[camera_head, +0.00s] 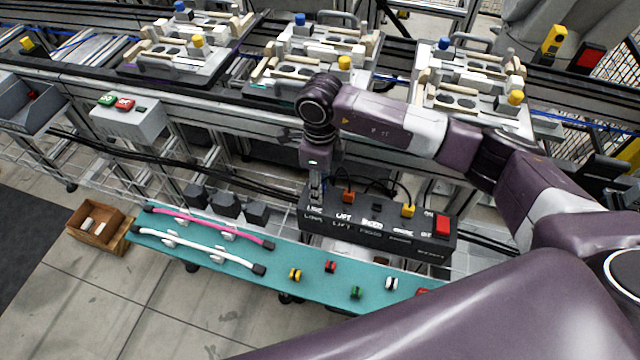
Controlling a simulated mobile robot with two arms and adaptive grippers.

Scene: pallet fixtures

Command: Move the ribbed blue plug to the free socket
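A black socket box (385,238) with white labels stands behind the teal shelf. An orange-red plug (348,197) and a yellow plug (408,210) sit in its top, with black cables arching up. Between them is a dark spot (378,208) that looks like an empty socket. My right gripper (316,198) points down at the left end of the box, over the leftmost socket position. Its fingers are too small to tell whether they are open or shut. I cannot make out the ribbed blue plug; the gripper may hide it. My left gripper is not in view.
A red button (442,225) sits at the box's right end. The teal shelf (315,284) holds pink and white tubes and several small coloured parts. Pallet fixtures (310,60) stand on the conveyor behind.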

